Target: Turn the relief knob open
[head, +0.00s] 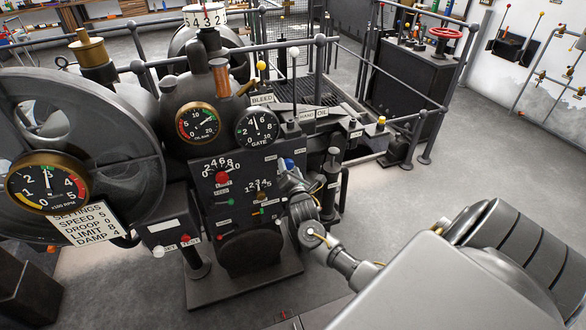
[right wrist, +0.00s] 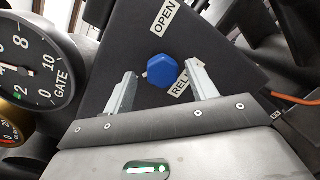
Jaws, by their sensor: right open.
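The relief knob is a blue faceted knob (right wrist: 162,70) on a dark panel. The word OPEN is printed above it and a partly hidden label starting "REL" is beside it. It also shows in the head view as a small blue spot (head: 289,163) at the machine's right side. My right gripper (right wrist: 162,76) is open, with one finger on each side of the knob in the right wrist view. Gaps show between the knob and both fingers. In the head view my right gripper (head: 287,177) is just below the knob, its fingers hard to make out. My left gripper is not in view.
The GATE gauge (right wrist: 28,65) is close on the left in the right wrist view. In the head view a front panel (head: 235,200) with small knobs is left of my gripper. A railing (head: 400,88) and a post (head: 333,165) stand to the right.

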